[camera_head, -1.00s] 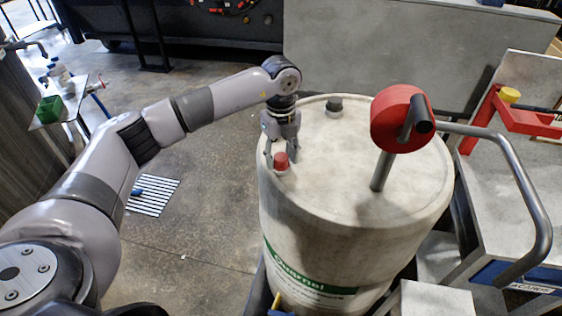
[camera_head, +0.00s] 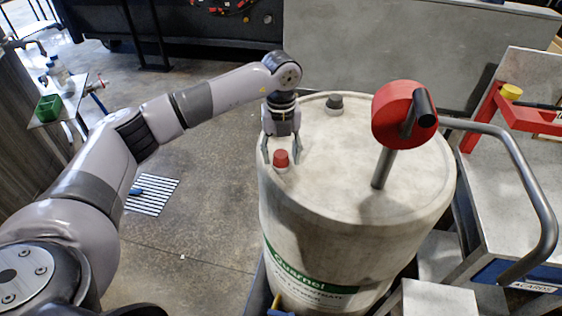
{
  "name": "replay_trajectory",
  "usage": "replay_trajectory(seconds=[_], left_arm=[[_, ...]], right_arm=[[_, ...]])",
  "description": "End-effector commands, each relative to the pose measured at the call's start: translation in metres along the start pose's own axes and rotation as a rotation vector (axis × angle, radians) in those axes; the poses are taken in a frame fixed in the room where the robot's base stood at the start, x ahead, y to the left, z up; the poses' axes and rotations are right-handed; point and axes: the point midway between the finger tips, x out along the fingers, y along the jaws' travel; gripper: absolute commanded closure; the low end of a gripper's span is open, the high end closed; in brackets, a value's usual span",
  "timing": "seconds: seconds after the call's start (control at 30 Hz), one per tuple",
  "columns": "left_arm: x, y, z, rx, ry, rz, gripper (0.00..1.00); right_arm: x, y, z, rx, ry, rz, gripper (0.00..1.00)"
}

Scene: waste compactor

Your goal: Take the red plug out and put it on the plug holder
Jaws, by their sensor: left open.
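The red plug (camera_head: 281,157) sits upright in a light collar on the barrel top, near its left rim. The barrel (camera_head: 335,205) is large and off-white with a green label. My left gripper (camera_head: 282,154) points down at the plug from above and behind it. Its fingers are spread, one on each side of the plug, and it looks open and empty. I cannot tell whether a finger touches the plug. My right gripper is not in view. I cannot make out for sure which thing is the plug holder.
A red pump head (camera_head: 405,115) on a grey post rises from the barrel top, right of the plug. A dark cap (camera_head: 334,102) sits near the back rim. A bent grey pipe (camera_head: 515,165) and a red rack (camera_head: 515,122) stand at right. A small table (camera_head: 58,110) is at far left.

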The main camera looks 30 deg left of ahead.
Motion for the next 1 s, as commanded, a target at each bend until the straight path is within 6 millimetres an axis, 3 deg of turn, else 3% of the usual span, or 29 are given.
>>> replay_trajectory(seconds=[0.17, 0.4, 0.67, 1.0], left_arm=[[0.000, 0.000, 0.000, 0.104, -0.001, 0.000, 0.49], [0.001, 0.000, 0.000, 0.412, -0.001, 0.000, 0.49], [0.001, 0.000, 0.000, 0.599, 0.000, 0.001, 0.49], [0.000, 0.000, 0.000, 0.972, 0.000, 0.000, 0.49]], right_arm=[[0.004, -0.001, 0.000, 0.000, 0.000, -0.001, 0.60], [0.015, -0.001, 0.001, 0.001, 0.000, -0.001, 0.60], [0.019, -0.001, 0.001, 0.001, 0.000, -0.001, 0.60], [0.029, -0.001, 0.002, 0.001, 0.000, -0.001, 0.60]])
